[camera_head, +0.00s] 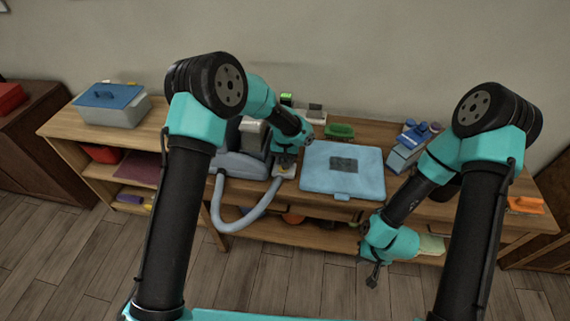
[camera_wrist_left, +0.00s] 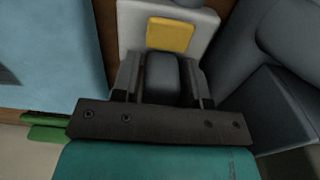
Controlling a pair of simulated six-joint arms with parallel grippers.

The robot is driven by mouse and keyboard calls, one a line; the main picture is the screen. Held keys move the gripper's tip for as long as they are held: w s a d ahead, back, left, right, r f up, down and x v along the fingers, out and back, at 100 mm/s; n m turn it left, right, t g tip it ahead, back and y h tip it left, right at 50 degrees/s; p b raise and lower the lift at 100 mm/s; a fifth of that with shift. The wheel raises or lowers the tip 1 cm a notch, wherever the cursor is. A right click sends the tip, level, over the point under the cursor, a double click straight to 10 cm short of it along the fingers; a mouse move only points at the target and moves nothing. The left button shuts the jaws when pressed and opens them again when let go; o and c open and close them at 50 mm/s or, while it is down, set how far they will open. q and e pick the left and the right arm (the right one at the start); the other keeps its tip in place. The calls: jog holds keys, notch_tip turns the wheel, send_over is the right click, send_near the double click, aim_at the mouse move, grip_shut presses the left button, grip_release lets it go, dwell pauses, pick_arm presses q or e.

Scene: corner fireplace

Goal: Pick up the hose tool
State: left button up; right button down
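The hose tool (camera_head: 285,171) sits on the bench top beside the grey vacuum-like machine, at the end of a pale blue-grey hose (camera_head: 243,222). In the left wrist view its white head with a yellow patch (camera_wrist_left: 170,34) and dark grey neck (camera_wrist_left: 163,76) show. My left gripper (camera_wrist_left: 165,78) is over the tool, with one finger on each side of the neck. Narrow gaps seem to show, so it looks open. In the head view my arm partly hides it. My right gripper (camera_head: 373,276) hangs in front of the bench, away from everything; its opening is too small to tell.
The grey machine (camera_head: 238,163) stands left of the tool. A light blue case (camera_head: 342,180) lies close on its right. A green brush-like item (camera_head: 340,131) and small boxes are behind. A lidded grey bin (camera_head: 112,110) is at the far left. Open floor lies in front.

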pick_arm(q)
jog(key=c, duration=0.7)
jog(key=shift+r, duration=0.45)
notch_tip(320, 180, up, 3)
jog(key=shift+f, duration=0.1)
jog(key=s+d+r, duration=0.1)
jog(key=s, duration=1.5)
jog(key=shift+r, duration=0.15)
